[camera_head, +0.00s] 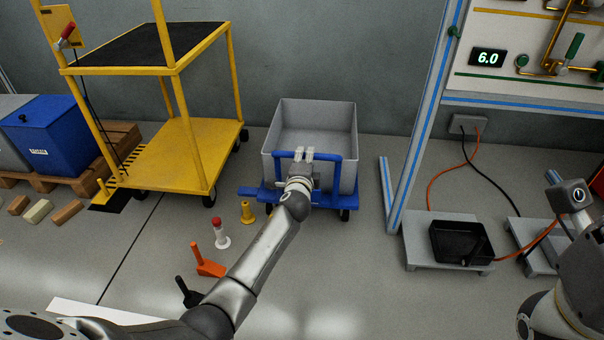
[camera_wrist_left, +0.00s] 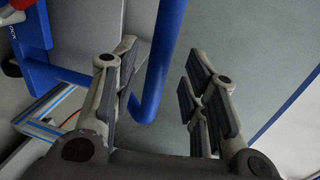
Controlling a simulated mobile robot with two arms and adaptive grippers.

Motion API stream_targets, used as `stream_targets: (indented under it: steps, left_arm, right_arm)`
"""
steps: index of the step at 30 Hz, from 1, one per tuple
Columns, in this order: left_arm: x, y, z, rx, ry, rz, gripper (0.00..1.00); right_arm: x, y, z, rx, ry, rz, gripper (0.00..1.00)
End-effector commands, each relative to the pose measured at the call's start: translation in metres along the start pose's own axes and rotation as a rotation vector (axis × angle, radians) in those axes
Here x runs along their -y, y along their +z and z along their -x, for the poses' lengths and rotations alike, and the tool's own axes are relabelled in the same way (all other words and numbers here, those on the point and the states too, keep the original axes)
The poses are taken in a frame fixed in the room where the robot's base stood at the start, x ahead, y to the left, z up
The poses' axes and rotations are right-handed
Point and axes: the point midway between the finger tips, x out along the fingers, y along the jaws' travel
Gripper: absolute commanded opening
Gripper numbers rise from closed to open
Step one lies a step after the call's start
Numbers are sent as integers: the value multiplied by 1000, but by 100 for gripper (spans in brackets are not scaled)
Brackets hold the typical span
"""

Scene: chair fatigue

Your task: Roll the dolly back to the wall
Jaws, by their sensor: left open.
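The blue dolly (camera_head: 327,200) stands on the floor in front of the grey wall, carrying a grey open bin (camera_head: 345,118). Its raised blue handle (camera_head: 337,172) faces me. My left gripper (camera_head: 304,154) is at the handle's top bar, with its pale fingers apart. In the left wrist view, the blue handle bar (camera_wrist_left: 163,55) shows between the open fingers (camera_wrist_left: 155,95), nearer the left one; I cannot tell whether they touch. My right arm shows at the lower right, but its gripper is not visible.
A yellow cart (camera_head: 222,140) stands left of the dolly. A blue-striped frame (camera_head: 407,190) and a black tray (camera_head: 462,242) are to the right. A yellow cone-like piece (camera_head: 247,212), a red-topped white piece (camera_head: 220,235) and an orange piece (camera_head: 208,262) are on the near floor.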

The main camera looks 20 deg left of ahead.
Motion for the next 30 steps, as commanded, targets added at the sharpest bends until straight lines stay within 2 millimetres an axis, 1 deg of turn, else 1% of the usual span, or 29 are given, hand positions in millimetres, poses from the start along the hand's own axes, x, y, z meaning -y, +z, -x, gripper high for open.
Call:
stream_targets:
  steps: [1, 9, 15, 21, 30]
  left_arm:
    - [-1, 0, 7, -1, -1, -1, 41]
    - [0, 0, 44, -1, -1, -1, 41]
    - [0, 0, 67, -2, -1, -1, 41]
    - [0, 0, 79, -1, -1, -1, 41]
    - [1, 0, 81, -1, -1, -1, 41]
  right_arm:
    - [0, 0, 0, 0, 0, 0, 40]
    - [0, 0, 0, -1, 1, 0, 40]
    - [0, 0, 0, -1, 1, 0, 40]
    - [0, 0, 0, -1, 1, 0, 40]
    - [0, 0, 0, -1, 1, 0, 40]
